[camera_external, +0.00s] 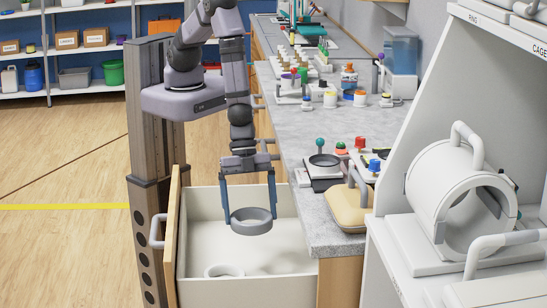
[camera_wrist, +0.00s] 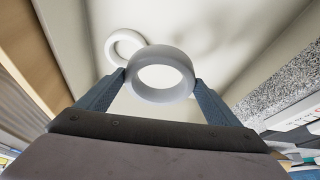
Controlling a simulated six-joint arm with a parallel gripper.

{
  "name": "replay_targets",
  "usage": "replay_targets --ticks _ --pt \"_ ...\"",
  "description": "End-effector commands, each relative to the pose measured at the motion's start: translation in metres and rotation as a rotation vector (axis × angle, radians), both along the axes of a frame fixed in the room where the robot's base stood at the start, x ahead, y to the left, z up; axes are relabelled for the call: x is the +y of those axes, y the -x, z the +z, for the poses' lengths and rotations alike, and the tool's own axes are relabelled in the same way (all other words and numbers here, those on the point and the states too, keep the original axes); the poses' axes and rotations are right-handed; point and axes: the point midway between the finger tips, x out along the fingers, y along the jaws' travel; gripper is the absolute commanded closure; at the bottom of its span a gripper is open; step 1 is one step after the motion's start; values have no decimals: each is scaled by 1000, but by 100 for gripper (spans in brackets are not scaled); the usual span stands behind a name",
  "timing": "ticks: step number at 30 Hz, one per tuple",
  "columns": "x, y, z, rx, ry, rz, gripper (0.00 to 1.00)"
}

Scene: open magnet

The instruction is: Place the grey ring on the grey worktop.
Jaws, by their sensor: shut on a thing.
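The grey ring (camera_external: 252,226) is held between the two blue fingers of my gripper (camera_external: 250,210), above the open white drawer. It also shows in the wrist view (camera_wrist: 161,90), between the fingertips (camera_wrist: 161,84). A paler ring (camera_external: 224,271) lies on the drawer floor; in the wrist view it shows behind the held ring (camera_wrist: 124,45). The grey worktop (camera_external: 300,152) runs along the right of the drawer, its surface higher than the drawer floor.
The open drawer (camera_external: 195,292) has walls around my gripper, with a wooden front (camera_external: 172,225) at left. A tan cushion (camera_external: 348,208), a small scale (camera_external: 324,161) and colored knobs stand on the worktop's near end. A white magnet (camera_external: 452,200) stands at right. The worktop has bare room midway.

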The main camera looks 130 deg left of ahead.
Motion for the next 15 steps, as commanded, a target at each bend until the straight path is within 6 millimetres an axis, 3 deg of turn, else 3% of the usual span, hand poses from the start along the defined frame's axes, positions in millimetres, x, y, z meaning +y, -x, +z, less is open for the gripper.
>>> replay_targets --ticks 1,9,15 --pt "12 2 19 -5 1 55 46" --pt "75 22 84 -5 -7 335 46" --pt "125 1 147 -1 -3 543 46"
